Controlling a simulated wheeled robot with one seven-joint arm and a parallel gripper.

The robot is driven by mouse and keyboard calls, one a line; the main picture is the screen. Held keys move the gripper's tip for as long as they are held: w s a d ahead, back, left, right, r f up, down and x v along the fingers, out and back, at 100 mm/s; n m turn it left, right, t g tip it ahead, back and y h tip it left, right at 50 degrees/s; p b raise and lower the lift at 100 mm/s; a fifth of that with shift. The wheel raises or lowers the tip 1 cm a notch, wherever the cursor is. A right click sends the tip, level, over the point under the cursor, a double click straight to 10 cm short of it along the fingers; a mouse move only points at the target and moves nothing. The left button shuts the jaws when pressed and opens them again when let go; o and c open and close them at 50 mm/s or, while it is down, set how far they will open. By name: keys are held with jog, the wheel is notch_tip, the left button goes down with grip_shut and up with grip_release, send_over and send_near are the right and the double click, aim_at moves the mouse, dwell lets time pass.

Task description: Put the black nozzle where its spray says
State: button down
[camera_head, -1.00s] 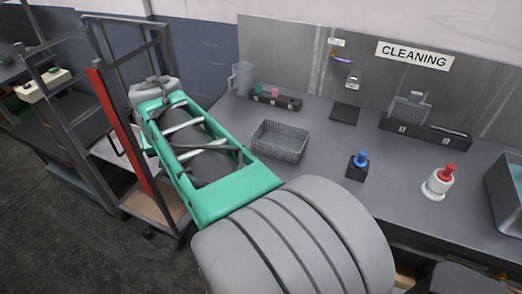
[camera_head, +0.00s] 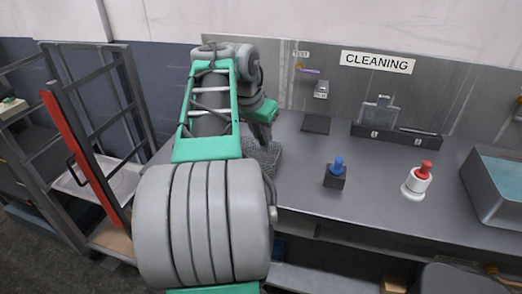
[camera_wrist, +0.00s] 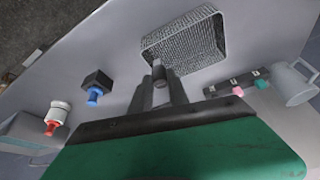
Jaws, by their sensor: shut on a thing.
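My gripper (camera_wrist: 160,82) is shut on a small dark piece (camera_wrist: 158,68), which looks like the black nozzle. Only its end shows between the fingertips; the fingers hide the rest. In the wrist view the gripper is in front of the grey mesh basket (camera_wrist: 150,42), near its edge; I cannot tell the height between them. In the head view the gripper (camera_head: 265,140) is over the basket (camera_head: 268,158), which my arm partly hides. A TEST sign (camera_head: 301,54) hangs on the back panel above a purple piece (camera_head: 309,71). A black two-part holder (camera_head: 420,141) stands below the CLEANING sign (camera_head: 377,62).
A blue-topped black block (camera_head: 335,178) and a red-topped white one (camera_head: 415,183) stand on the bench. A basin (camera_head: 490,200) is at right. A black pad (camera_head: 316,124) lies at the back. The wrist view shows a jug (camera_wrist: 292,85) and a rack (camera_wrist: 222,87) with pink and green pieces.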

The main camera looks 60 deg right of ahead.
aim_at(262, 148)
jog(key=d+f, duration=0.1)
jog(key=f, duration=0.1)
jog(key=w+d+f, duration=0.1)
jog(key=d+f, duration=0.1)
jog(key=f, duration=0.1)
jog(key=w+d+f, duration=0.1)
jog(key=d+f, duration=0.1)
jog(key=f, duration=0.1)
jog(key=shift+f, duration=0.1)
jog(key=shift+a+f, duration=0.1)
jog(key=shift+f, duration=0.3)
jog(key=shift+f, duration=0.1)
jog(key=shift+f, duration=0.15)
jog(key=c, duration=1.3)
grip_release()
jog(key=shift+o, duration=0.2)
